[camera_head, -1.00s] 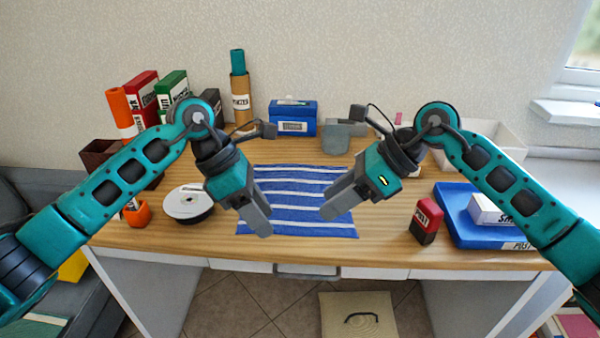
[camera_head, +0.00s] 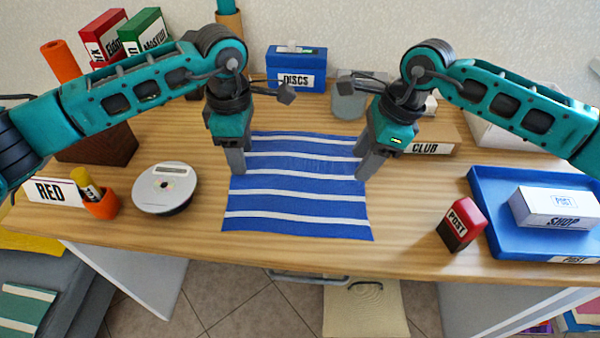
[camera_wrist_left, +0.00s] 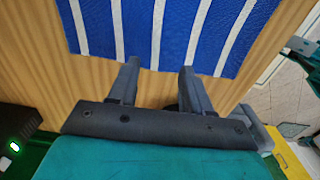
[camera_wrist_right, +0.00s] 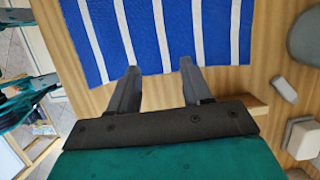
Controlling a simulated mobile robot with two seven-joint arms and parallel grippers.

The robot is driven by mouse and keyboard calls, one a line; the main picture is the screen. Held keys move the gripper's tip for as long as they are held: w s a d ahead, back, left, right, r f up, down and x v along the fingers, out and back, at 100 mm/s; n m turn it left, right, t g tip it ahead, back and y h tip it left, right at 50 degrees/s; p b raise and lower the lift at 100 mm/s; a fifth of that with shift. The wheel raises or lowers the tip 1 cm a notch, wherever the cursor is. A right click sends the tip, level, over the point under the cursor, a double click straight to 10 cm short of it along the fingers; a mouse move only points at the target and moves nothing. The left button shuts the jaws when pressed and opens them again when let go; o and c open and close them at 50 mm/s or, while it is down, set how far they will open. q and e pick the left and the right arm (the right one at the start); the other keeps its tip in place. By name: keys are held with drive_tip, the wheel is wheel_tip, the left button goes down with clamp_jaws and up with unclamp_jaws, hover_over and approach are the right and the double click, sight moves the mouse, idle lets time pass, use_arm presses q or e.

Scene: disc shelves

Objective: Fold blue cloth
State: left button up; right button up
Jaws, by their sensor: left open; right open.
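The blue cloth (camera_head: 298,190) with white stripes lies flat and spread out on the wooden desk. My left gripper (camera_head: 237,168) points down at the cloth's left edge, toward its far half. My right gripper (camera_head: 367,172) points down at the cloth's right edge. In the left wrist view the open fingers (camera_wrist_left: 158,72) reach just to the edge of the cloth (camera_wrist_left: 175,35), with nothing between them. In the right wrist view the open fingers (camera_wrist_right: 160,78) are likewise at the cloth's edge (camera_wrist_right: 165,35). I cannot tell whether either gripper touches the cloth.
A white disc device (camera_head: 165,190) and an orange cup (camera_head: 100,205) stand left of the cloth. A red stamp (camera_head: 461,224) and a blue tray (camera_head: 490,235) are to the right. A blue discs box (camera_head: 297,72) stands behind. The desk in front of the cloth is clear.

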sight(355, 181)
use_arm(q)
drive_tip(key=shift+w+f, duration=0.1)
drive_tip(key=shift+f, duration=1.6)
use_arm(e)
drive_tip(key=shift+w+f, duration=0.1)
drive_tip(key=shift+f, duration=1.6)
use_arm(q)
drive_tip(key=shift+f, duration=0.2)
use_arm(e)
drive_tip(key=shift+f, duration=0.2)
use_arm(q)
drive_tip(key=shift+r, duration=0.1)
use_arm(e)
drive_tip(key=shift+r, duration=0.1)
use_arm(q)
clamp_jaws()
use_arm(e)
clamp_jaws()
